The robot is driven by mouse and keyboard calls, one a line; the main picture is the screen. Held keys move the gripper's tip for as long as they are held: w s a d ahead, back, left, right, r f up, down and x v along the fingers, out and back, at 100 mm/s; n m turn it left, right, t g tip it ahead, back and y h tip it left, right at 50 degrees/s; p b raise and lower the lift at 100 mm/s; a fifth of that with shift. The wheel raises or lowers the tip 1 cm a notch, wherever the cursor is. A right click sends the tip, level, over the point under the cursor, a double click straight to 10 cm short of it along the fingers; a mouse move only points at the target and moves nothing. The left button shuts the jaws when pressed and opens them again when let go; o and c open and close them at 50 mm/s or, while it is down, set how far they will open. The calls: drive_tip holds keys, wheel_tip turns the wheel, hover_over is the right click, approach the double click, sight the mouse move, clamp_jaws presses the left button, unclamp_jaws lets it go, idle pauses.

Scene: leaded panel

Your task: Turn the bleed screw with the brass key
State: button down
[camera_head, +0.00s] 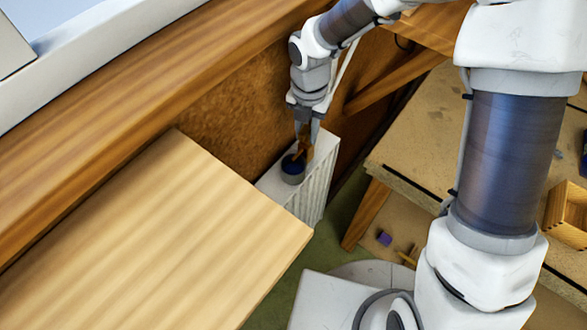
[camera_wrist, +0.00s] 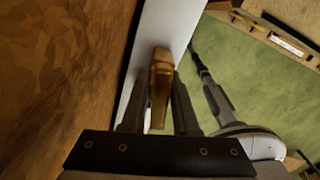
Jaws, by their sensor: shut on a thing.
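My gripper (camera_head: 304,137) is at the top of the white ribbed radiator (camera_head: 316,188) in the head view, pointing down. It is shut on the brass key (camera_wrist: 160,72), which stands between the fingers in the wrist view. In the head view the key shows as a brownish piece beside the fingertips, above the radiator's top. The radiator's white top also shows beyond the key in the wrist view (camera_wrist: 172,22). I cannot make out the bleed screw, so I cannot tell whether the key touches it.
A dark blue-topped round pot (camera_head: 292,170) stands on the radiator close to my fingertips. A light wooden board (camera_head: 150,240) lies to the left, near the radiator. A brown wall (camera_head: 225,110) is behind. A workbench (camera_head: 425,150) with a wooden box (camera_head: 568,212) stands on the right.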

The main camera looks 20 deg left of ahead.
drive_tip(key=shift+s+f, duration=0.1)
drive_tip(key=shift+m, duration=1.1)
drive_tip(key=shift+b, duration=0.3)
drive_tip(key=c, duration=0.6)
unclamp_jaws()
